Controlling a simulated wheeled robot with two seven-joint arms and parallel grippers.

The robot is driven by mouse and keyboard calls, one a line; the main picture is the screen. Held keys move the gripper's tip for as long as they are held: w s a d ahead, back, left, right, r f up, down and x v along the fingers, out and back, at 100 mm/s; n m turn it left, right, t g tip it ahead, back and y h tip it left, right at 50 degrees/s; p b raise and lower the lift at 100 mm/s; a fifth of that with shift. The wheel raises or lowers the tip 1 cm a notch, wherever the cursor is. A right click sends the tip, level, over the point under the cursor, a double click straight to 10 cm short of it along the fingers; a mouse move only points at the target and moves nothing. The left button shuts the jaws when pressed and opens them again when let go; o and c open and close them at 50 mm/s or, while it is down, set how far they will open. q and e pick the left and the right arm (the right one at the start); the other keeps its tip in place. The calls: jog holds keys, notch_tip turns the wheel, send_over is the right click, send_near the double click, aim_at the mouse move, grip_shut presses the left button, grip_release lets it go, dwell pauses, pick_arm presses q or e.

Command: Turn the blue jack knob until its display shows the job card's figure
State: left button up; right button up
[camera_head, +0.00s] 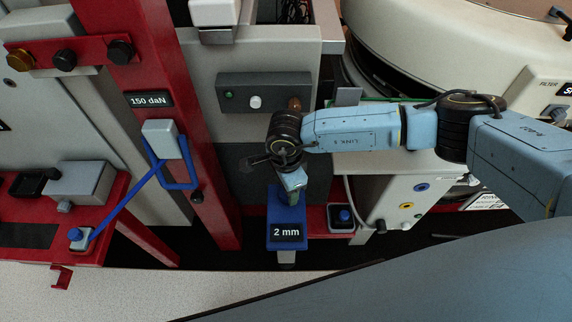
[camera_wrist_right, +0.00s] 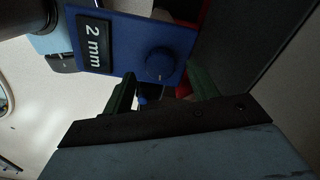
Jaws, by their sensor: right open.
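The blue jack (camera_head: 287,205) stands low in the middle of the head view, its black display (camera_head: 287,232) reading 2 mm. The display (camera_wrist_right: 94,43) reads 2 mm in the right wrist view too. The dark blue jack knob (camera_wrist_right: 160,63) is on the jack's face beside the display, with a pale mark on its rim. My right gripper (camera_wrist_right: 161,76) is open, its two green fingers apart, with the knob just beyond and between the tips. In the head view my right wrist hides the knob. I cannot make out the job card. My left gripper is out of view.
A red column (camera_head: 160,70) with a 150 daN plate (camera_head: 151,100) and a blue strap (camera_head: 125,203) stand left of the jack. A grey panel with buttons (camera_head: 264,93) is behind my wrist. A small box with a blue button (camera_head: 345,216) sits right of the jack.

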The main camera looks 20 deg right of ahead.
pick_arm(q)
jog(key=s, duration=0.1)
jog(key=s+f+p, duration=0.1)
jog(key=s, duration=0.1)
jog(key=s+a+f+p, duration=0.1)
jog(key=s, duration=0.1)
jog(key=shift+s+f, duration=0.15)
pick_arm(e)
notch_tip(320, 180, up, 11)
